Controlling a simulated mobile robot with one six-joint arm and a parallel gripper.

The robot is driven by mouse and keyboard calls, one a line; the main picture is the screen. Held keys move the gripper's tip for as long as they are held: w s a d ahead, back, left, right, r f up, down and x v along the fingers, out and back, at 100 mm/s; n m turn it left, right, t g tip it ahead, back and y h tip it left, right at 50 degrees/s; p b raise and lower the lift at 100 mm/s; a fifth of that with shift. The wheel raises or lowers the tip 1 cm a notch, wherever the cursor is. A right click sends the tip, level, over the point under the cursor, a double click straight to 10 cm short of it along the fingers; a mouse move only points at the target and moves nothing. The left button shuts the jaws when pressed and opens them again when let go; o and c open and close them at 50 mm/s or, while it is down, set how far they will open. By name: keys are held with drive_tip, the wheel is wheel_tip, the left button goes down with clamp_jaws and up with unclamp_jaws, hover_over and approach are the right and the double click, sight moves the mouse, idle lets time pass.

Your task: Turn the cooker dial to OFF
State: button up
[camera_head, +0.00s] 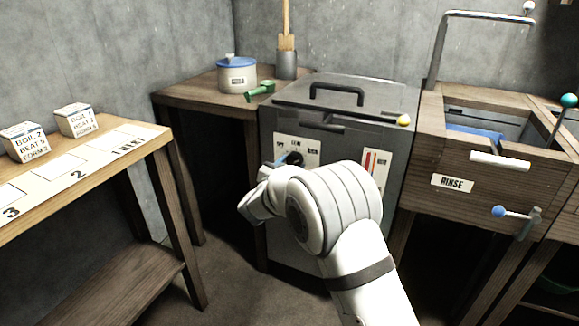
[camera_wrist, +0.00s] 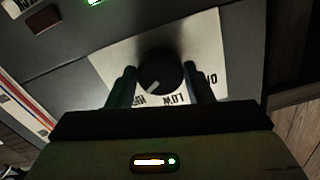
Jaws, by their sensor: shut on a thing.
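The cooker (camera_head: 330,105) stands in the middle of the head view with a dark lid and a white dial plate (camera_head: 311,146) on its front. The dial is a round black knob (camera_wrist: 161,66) in the wrist view, with OFF, LOW and HIGH lettering along one side. Its pale pointer mark aims towards the HIGH end, between LOW and HIGH. My gripper (camera_wrist: 160,82) has one finger on each side of the knob and is shut on it. In the head view my gripper (camera_head: 281,164) is at the plate, and my wrist partly hides it.
A red-striped gauge (camera_head: 376,165) is right of the dial. A RINSE cabinet (camera_head: 455,183) stands right. A numbered shelf (camera_head: 100,175) with two boxes is at far left.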

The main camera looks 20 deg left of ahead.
drive_tip(key=shift+r+n+p, duration=0.15)
drive_tip(key=shift+n+p, duration=0.15)
drive_tip(key=shift+p, duration=0.25)
drive_tip(key=n+p, duration=0.1)
drive_tip(key=p, duration=0.1)
drive_tip(key=n+p, duration=0.1)
drive_tip(key=p, duration=0.2)
drive_tip(key=shift+d+r+n, duration=0.1)
drive_tip(key=shift+r+n, duration=0.1)
drive_tip(key=shift+n, duration=0.2)
drive_tip(key=n+p, duration=0.4)
drive_tip(key=p, duration=0.1)
drive_tip(key=shift+d+f, duration=0.1)
drive_tip(key=n+p, duration=0.3)
drive_tip(key=n, duration=0.1)
drive_tip(key=shift+p, duration=0.4)
drive_tip(key=n+p, duration=0.4)
drive_tip(key=n, duration=0.2)
drive_tip(key=n+p, duration=0.2)
drive_tip(key=n, duration=0.4)
drive_tip(key=shift+n, duration=0.4)
drive_tip(key=o, duration=1)
